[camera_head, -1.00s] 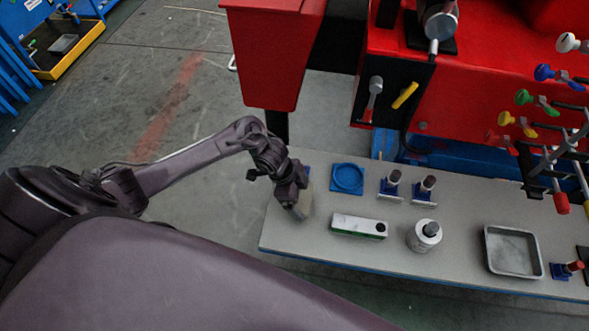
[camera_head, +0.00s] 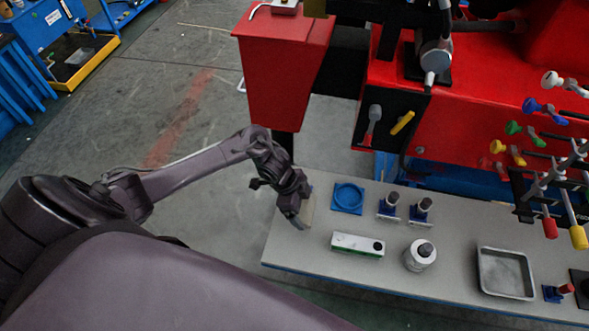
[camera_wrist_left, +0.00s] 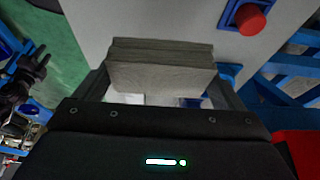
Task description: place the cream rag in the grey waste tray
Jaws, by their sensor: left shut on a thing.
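The cream rag (camera_head: 307,212) is a folded, layered block at the left end of the grey bench. My left gripper (camera_head: 298,217) is shut on it; the arm hides part of it in the head view. In the left wrist view the rag (camera_wrist_left: 160,65) sits between the two fingers. I cannot tell whether it touches the bench. The grey waste tray (camera_head: 505,273) is a shallow metal tray on the right part of the bench, apart from the gripper, and looks empty. My right gripper is not in view.
Between gripper and tray stand a white-green box (camera_head: 357,245) and a white bottle (camera_head: 420,256). Behind are a blue round holder (camera_head: 348,197) and two dark-topped posts (camera_head: 389,206). A red knob (camera_head: 565,289) is right of the tray. Red machinery (camera_head: 285,80) rises behind.

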